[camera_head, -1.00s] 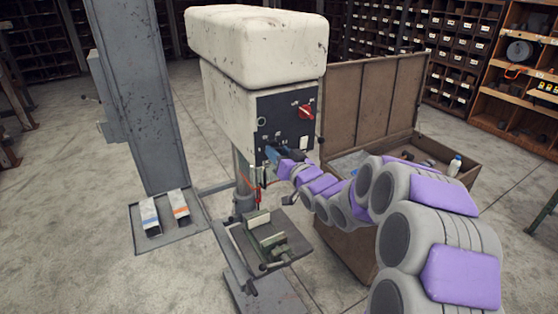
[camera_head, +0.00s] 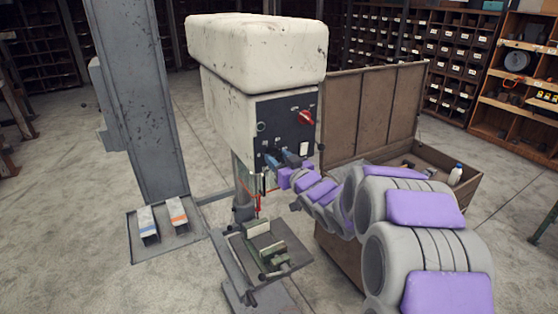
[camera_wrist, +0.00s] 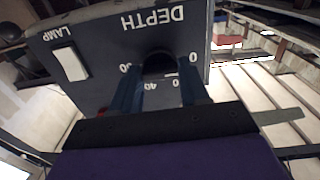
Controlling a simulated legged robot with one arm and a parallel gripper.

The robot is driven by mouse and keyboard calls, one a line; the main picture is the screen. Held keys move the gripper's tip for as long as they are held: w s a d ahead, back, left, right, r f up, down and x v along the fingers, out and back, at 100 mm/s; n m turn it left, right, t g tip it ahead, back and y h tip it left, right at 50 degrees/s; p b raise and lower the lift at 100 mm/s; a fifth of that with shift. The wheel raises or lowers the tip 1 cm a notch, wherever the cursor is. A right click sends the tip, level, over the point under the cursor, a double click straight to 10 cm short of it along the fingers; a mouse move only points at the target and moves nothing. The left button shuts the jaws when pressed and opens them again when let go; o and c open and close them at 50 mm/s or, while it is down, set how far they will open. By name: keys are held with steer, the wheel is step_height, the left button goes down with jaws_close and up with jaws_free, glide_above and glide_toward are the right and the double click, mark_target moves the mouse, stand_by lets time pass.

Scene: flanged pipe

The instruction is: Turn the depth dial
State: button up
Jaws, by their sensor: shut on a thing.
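The depth dial (camera_wrist: 158,62) is a dark round knob on the drill press's dark control panel, under the upside-down word DEPTH in the wrist view. Numbers ring it, partly hidden by my fingers. My gripper (camera_wrist: 158,90) has its two blue fingers on either side of the dial and is shut on it. In the head view my gripper (camera_head: 282,158) is at the lower part of the control panel (camera_head: 283,122), and it hides the dial there.
A white lamp switch (camera_wrist: 70,62) sits beside the dial. A red rotary switch (camera_head: 306,117) is higher on the panel. A vise (camera_head: 263,240) stands on the work table below. An open wooden chest (camera_head: 375,110) is right of the drill press, close to my arm.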

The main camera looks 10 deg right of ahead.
steer(key=shift+f, duration=0.3)
steer(key=o, duration=0.9)
steer(key=shift+c, duration=0.2)
steer(key=shift+o, duration=1)
steer(key=shift+r, duration=0.2)
steer(key=b+v, duration=0.5)
steer(key=v, duration=1.2)
steer(key=shift+s+d, duration=0.1)
